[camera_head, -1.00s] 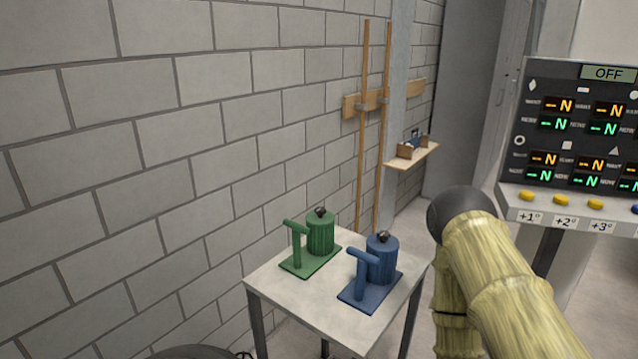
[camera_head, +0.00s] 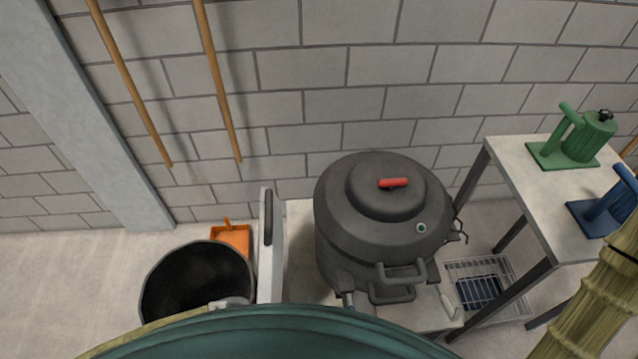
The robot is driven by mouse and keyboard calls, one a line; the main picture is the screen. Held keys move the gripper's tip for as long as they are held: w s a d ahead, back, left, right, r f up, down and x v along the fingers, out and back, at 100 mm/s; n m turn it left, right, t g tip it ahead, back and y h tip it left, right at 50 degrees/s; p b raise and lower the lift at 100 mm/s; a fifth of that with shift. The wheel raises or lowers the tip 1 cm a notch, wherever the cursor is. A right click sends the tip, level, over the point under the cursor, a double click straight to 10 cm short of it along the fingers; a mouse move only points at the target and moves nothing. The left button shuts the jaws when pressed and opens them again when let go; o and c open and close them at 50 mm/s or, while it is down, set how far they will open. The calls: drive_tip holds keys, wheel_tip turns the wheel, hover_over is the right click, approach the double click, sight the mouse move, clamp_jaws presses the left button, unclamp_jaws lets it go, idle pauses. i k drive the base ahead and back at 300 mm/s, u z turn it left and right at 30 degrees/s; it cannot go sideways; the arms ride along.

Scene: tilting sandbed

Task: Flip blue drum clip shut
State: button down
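A blue drum-like device (camera_head: 607,212) stands on a blue base plate on a small table (camera_head: 540,190) at the right edge of the head view. The picture edge cuts it off, and my tan arm (camera_head: 592,300) comes close in front of it. Its slanted arm shows, but most of its drum is out of view, and I cannot make out a clip or its state. My gripper is outside the view.
A green device (camera_head: 582,140) of the same kind stands behind the blue one. A large dark lidded pot (camera_head: 340,225) with a red handle (camera_head: 393,183) stands left of the table. A black bin (camera_head: 196,285), an orange dustpan (camera_head: 231,238) and a wire basket (camera_head: 510,275) are on the floor.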

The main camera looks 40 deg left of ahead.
sight(350, 306)
drive_tip(key=u, duration=0.8)
drive_tip(key=k, duration=1.1)
drive_tip(key=u, duration=0.35)
drive_tip(key=k, duration=1.05)
drive_tip(key=z, duration=0.35)
